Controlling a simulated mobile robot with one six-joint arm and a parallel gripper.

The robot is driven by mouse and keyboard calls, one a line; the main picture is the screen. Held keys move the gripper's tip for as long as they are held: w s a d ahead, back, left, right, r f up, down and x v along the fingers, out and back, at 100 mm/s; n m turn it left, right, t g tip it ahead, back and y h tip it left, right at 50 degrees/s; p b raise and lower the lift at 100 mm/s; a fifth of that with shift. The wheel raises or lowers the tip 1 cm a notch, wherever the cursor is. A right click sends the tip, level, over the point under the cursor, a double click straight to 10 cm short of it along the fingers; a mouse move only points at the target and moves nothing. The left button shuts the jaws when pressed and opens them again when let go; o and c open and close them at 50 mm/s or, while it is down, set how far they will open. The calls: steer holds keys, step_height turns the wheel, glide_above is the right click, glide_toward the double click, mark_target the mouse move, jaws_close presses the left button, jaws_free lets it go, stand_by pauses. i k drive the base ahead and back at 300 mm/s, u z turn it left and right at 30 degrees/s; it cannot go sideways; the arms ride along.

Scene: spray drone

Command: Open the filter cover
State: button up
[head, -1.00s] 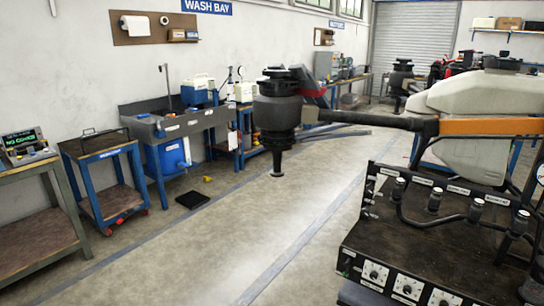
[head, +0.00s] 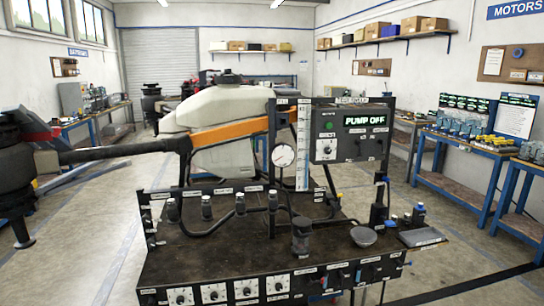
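The black test bench (head: 200,265) stands close in front of me in the head view. A dark upright cylinder (head: 301,237) stands near its front middle, and it looks like a filter housing with its top on. A grey shallow dome or bowl (head: 363,237) sits to its right. I cannot tell for certain which part is the filter cover; the labels are too small to read. My gripper is not in view.
A panel (head: 352,134) reading PUMP OFF, a pressure gauge (head: 284,155) and several nozzle bodies (head: 240,203) rise from the bench. The drone's orange arm (head: 230,131) and white tank (head: 228,110) are behind. Open floor (head: 60,260) lies at left.

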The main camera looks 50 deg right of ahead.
mark_target(300, 226)
steer(key=u, duration=1.45)
steer(key=k, duration=0.1)
steer(key=z, duration=2.9)
steer(key=i, duration=0.6)
steer(key=z, duration=0.1)
steer(key=k, duration=0.6)
steer(key=u, duration=0.05)
